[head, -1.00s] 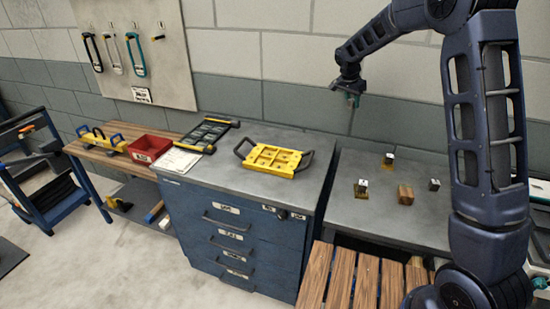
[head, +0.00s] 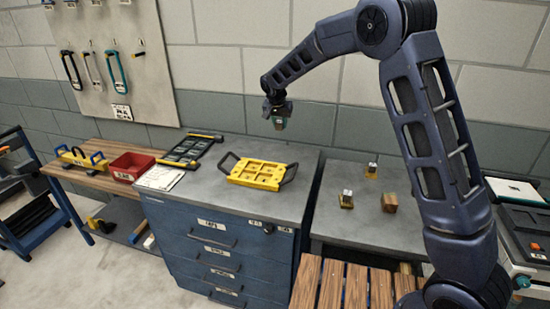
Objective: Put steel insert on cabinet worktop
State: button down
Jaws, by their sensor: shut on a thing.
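My gripper (head: 279,110) is in the air above the back right part of the cabinet worktop, near the wall. It is shut on a small grey block, the steel insert (head: 280,122), which hangs below the jaws. The fingertips are too small to make out clearly. The cabinet worktop (head: 270,209) is a grey surface on a blue drawer cabinet. A yellow tray with dark handles (head: 257,174) lies on its middle, in front of and below my gripper.
The worktop also bears a black and yellow rack (head: 190,150) and a white sheet (head: 160,178) at left. A red bin (head: 131,166) is on the wooden bench. Bare worktop surrounds the tray.

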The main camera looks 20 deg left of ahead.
aim_at(280, 158)
notch_tip(280, 158, down, 15)
jog(key=shift+f, duration=0.1)
dwell(0.5)
jog(key=shift+f, duration=0.1)
jog(key=c, duration=1.1)
grip_release()
jog(key=v, duration=1.2)
